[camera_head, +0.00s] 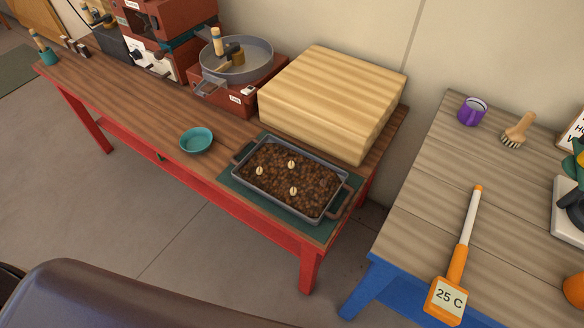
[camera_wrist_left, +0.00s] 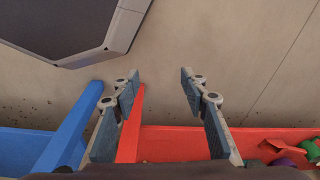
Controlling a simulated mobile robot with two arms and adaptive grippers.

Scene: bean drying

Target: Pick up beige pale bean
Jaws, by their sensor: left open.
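Three beige pale beans lie on the dark brown beans in a grey tray (camera_head: 238,184). One pale bean (camera_head: 259,170) is at the left, one pale bean (camera_head: 291,164) is toward the back, and one pale bean (camera_head: 293,191) is nearer the front. My left gripper (camera_wrist_left: 160,83) shows only in the left wrist view. It is open and empty, with bare floor between and beyond its fingers. No pale bean shows in that view. My right gripper is in neither view.
The tray sits on a green mat (camera_head: 232,189) on a wooden table with red legs (camera_head: 309,268). A teal bowl (camera_head: 196,140) stands left of it, a large wooden block (camera_head: 335,95) behind it. A second table with blue legs (camera_head: 366,288) holds an orange thermometer (camera_head: 458,262).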

